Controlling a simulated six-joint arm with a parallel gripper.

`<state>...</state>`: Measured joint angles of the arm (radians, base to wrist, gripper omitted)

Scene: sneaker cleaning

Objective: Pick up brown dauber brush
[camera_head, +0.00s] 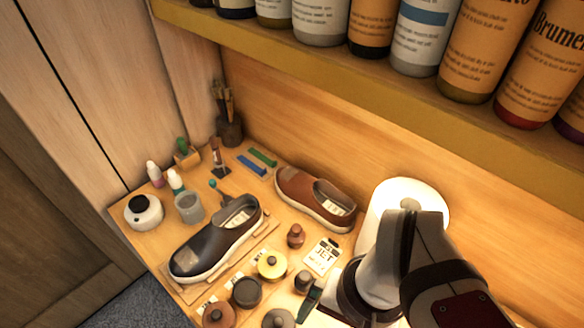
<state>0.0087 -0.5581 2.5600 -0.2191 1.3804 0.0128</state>
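I cannot say for sure which item is the brown dauber brush. One candidate is a small brown-handled brush (216,152) standing upright on a dark base at the back left of the table. Other brown-handled brushes (225,103) stand in a dark cup (230,132) in the back corner. My arm comes in from the lower right. A dark narrow part at the bottom centre looks like the tip of my gripper (311,300), over the front of the table. It is well apart from the brushes. Its finger opening does not show clearly.
A dark shoe (216,240) lies on a board mid-table, with a brown shoe (315,198) behind it. Small bottles (155,174) stand at left. A bottle shelf (400,75) overhangs the back.

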